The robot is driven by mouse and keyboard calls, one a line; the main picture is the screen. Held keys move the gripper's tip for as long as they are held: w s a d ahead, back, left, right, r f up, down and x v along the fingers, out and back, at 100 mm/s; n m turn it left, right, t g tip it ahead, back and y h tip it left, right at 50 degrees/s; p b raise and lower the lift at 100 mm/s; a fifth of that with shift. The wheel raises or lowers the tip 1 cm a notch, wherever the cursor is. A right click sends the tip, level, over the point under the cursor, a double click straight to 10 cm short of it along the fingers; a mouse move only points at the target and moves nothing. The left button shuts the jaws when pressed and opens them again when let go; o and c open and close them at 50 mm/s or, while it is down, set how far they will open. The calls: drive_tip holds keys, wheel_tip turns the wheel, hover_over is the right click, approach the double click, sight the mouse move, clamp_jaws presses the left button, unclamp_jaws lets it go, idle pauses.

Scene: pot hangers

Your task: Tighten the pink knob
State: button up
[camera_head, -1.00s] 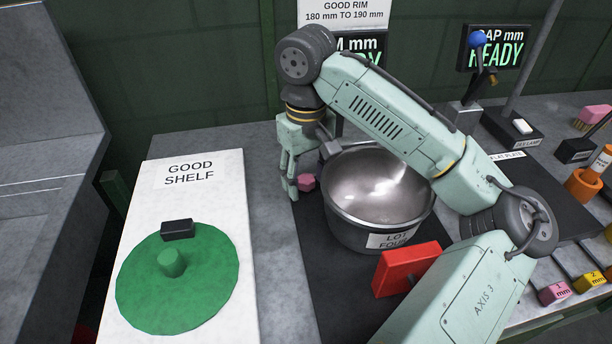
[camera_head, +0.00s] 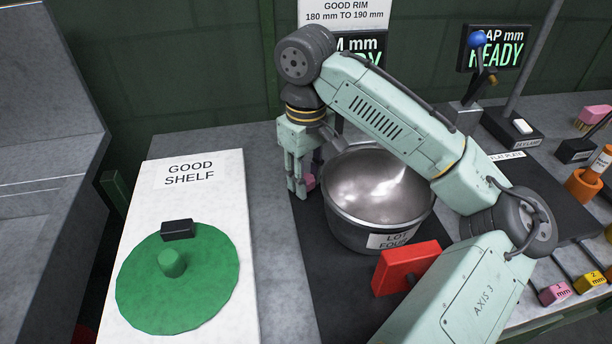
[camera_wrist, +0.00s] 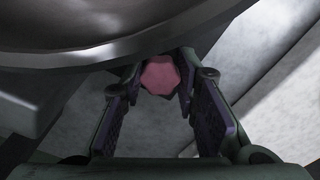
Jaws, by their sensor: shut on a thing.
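The pink knob (camera_wrist: 160,76) sits between my gripper's two fingers in the wrist view, just by the underside of the pot's rim. My gripper (camera_head: 301,190) points down at the left side of the steel pot and is shut on the knob. The pot (camera_head: 360,222) stands upright on a dark mat and carries a label that reads "LOT" and "FOUR". The wrist view shows the pot's side (camera_wrist: 60,70) close above the fingers.
A red block (camera_head: 405,267) stands in front of the pot. The white good shelf (camera_head: 225,210) at left holds a green lid (camera_head: 140,285) and a black block (camera_head: 177,229).

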clamp_jaws()
drive_tip(key=m, duration=2)
drive_tip(key=shift+m, duration=0.4)
drive_tip(key=o, duration=1)
unclamp_jaws()
drive_tip(key=shift+o, duration=0.2)
